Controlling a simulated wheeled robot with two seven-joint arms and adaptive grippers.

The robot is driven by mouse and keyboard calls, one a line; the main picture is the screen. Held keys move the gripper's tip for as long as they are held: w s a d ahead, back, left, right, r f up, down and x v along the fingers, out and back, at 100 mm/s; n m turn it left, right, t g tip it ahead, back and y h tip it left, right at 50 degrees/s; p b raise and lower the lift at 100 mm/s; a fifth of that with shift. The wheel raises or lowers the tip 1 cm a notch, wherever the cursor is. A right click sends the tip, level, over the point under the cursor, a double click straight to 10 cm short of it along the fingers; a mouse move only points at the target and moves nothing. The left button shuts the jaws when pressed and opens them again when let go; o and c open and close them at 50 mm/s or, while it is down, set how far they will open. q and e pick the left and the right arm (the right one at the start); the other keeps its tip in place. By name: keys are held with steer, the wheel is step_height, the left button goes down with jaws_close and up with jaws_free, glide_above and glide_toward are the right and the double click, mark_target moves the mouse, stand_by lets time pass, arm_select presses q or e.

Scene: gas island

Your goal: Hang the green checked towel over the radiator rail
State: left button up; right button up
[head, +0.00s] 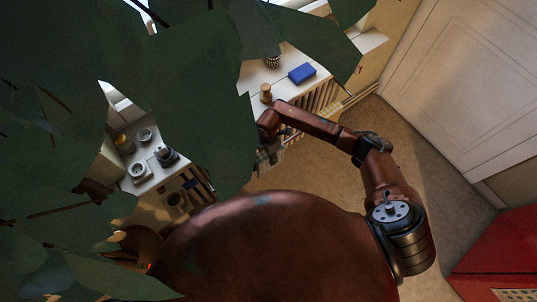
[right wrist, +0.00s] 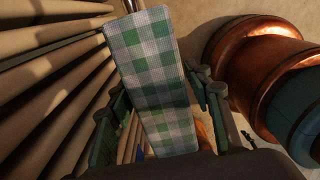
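The green checked towel (right wrist: 155,85) hangs as a long strip in the right wrist view, its upper end by a short piece of metal rail (right wrist: 130,5). My right gripper (right wrist: 160,115) is open, one finger on each side of the towel. A gap shows between the left finger and the cloth; the right finger is close to its edge. In the head view, a dim piece of the towel (head: 268,155) shows below my right gripper (head: 266,130), which leaves partly hide. The radiator (head: 322,97) has pale slats under a white shelf. My left gripper is not visible.
Large dark green leaves (head: 190,80) block much of the head view. A blue book (head: 302,73) and a small wooden object (head: 266,93) stand on the shelf. Crockery (head: 138,170) stands on a counter at left. Bare floor lies right of my right arm, before a white door (head: 475,80).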

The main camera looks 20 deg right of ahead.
steer(key=shift+o, duration=0.9)
steer(key=shift+r, duration=0.1)
